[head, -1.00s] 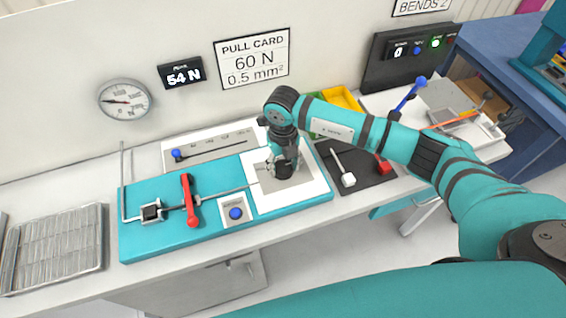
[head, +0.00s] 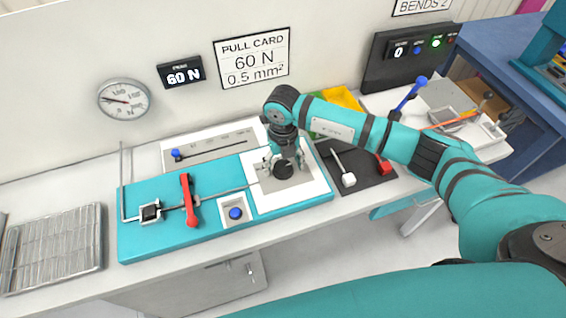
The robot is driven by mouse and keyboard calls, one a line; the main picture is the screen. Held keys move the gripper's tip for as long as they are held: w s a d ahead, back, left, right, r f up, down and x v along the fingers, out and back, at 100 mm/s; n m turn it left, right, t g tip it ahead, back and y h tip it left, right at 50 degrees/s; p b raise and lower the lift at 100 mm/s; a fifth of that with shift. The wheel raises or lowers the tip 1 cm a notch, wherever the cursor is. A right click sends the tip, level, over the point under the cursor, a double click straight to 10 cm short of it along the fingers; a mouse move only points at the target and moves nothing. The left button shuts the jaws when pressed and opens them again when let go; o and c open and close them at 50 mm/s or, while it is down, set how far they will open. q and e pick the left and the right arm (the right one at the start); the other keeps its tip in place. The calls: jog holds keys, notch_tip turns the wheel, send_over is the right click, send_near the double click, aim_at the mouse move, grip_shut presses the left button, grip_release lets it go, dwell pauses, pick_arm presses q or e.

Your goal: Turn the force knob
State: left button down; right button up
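The black round force knob (head: 284,172) sits on a white square plate at the right of the teal pull-test bench (head: 150,240). My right gripper (head: 285,161) points down over the knob, its fingers spread apart on the left and right of it. I cannot tell whether a fingertip still touches the knob. The dark display (head: 180,75) on the wall panel reads 60 N. The pull card (head: 252,58) beside it reads 60 N, 0.5 mm². My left gripper is not in view.
On the bench are a red lever (head: 189,200), a blue button (head: 235,213) and a slider (head: 177,154) behind. A wire rack (head: 54,248) lies at left. A dark mat (head: 365,176) with white and red-headed tools lies right of the bench.

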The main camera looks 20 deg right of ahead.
aim_at(283, 166)
jog(key=shift+r, duration=0.25)
notch_tip(283, 166, up, 12)
jog(key=shift+f, duration=0.25)
dwell(0.5)
